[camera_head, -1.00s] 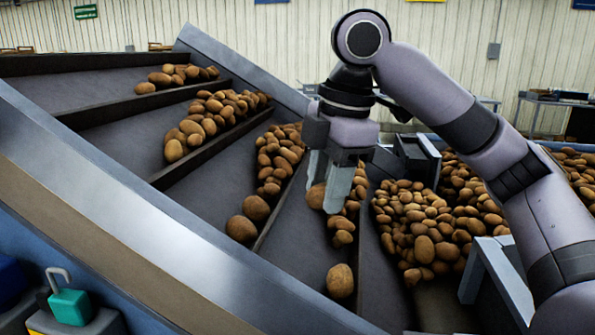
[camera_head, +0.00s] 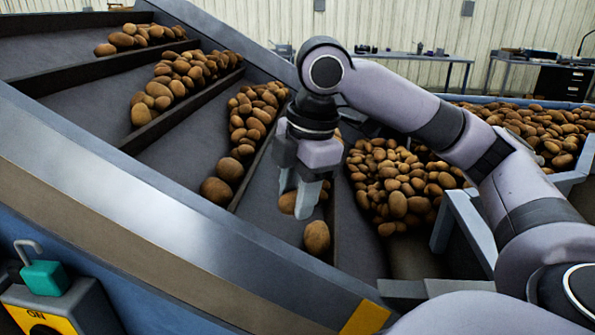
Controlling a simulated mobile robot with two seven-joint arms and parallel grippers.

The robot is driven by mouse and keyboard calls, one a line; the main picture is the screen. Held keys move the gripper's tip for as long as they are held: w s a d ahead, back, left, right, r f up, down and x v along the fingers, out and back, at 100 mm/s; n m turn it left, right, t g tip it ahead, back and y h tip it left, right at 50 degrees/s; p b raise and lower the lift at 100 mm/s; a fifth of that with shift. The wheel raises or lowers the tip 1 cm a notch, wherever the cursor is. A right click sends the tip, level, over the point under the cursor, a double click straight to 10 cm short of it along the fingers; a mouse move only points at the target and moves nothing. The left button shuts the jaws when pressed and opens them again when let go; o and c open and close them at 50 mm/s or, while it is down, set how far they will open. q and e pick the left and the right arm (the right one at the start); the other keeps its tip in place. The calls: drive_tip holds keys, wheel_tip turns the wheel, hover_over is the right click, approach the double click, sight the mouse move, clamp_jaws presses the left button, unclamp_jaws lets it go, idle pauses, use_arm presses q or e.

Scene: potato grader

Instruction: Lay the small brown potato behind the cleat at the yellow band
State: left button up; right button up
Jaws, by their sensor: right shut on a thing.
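My right gripper (camera_head: 304,198) is shut on a small brown potato (camera_head: 288,203), which shows at the left of the fingers, low over the inclined belt (camera_head: 263,211). The fingers partly hide it, and I cannot tell whether it touches the belt. A dark cleat (camera_head: 350,222) crosses the belt to the right of the gripper. A yellow band (camera_head: 365,318) marks the metal side rail at the bottom of the view. My left gripper is not in view.
A loose potato (camera_head: 317,237) lies on the belt just below the fingers. Other cleats hold back rows of potatoes (camera_head: 254,113) at the left. A large heap (camera_head: 393,185) lies right of the gripper. The metal side rail (camera_head: 150,211) runs along the near edge.

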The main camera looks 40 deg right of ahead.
wheel_tip(320, 180, down, 13)
drive_tip(key=b, duration=0.4)
drive_tip(key=shift+f, duration=0.15)
idle(0.4)
drive_tip(key=o, duration=1.1)
drive_tip(key=r, duration=0.4)
drive_tip(key=s+r+p, duration=0.1)
drive_tip(key=r, duration=0.2)
drive_tip(key=shift+s+d, duration=0.1)
drive_tip(key=shift+d, duration=0.15)
drive_tip(key=shift+s, duration=0.1)
